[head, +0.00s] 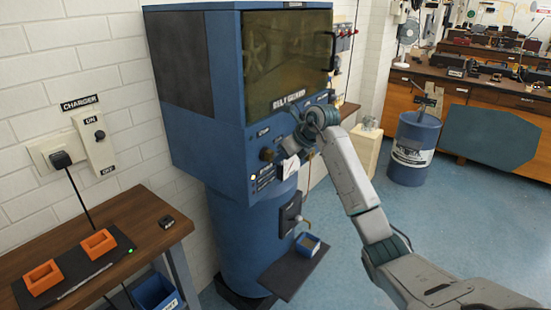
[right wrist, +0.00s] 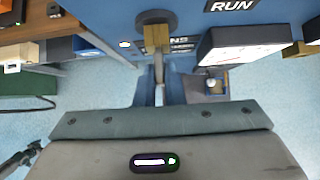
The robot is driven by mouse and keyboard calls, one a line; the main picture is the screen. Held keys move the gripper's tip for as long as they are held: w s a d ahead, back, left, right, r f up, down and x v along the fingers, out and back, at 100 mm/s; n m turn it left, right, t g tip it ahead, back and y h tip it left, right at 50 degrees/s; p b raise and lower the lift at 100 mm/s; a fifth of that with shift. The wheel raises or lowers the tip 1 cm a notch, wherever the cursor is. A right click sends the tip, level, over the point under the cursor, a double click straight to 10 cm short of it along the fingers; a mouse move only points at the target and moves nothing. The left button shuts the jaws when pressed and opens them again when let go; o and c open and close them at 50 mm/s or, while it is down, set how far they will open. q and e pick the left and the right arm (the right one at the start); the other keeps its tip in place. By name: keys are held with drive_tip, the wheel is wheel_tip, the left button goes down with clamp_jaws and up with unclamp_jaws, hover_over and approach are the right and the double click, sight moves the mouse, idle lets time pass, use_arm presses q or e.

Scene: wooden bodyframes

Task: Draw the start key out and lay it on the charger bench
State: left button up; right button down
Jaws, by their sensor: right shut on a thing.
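The start key (right wrist: 157,38) shows in the right wrist view as a brass-coloured piece in front of a round grey disc on the blue machine. My right gripper (right wrist: 160,64) is shut on it. The disc is close behind the key, and I cannot tell how far in the key sits. In the head view my right arm reaches from the right to the machine's panel, and the key is hard to make out. The charger bench (head: 150,213) is the brown wooden table at lower left. My left gripper is not in view.
On the bench are a dark mat (head: 72,273) with two orange holders (head: 98,243) and a small black object (head: 167,222). Bare wood lies around them. A white-faced meter (right wrist: 240,45) stands close right of the key. A shelf with a blue bin (head: 307,244) juts out below the panel.

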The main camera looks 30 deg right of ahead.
drive_tip(key=shift+s+d, duration=0.2)
drive_tip(key=shift+s, duration=0.2)
drive_tip(key=shift+s+d, duration=0.25)
drive_tip(key=shift+s, duration=0.3)
drive_tip(key=shift+s+d, duration=0.2)
drive_tip(key=shift+s, duration=0.35)
drive_tip(key=shift+a, duration=0.1)
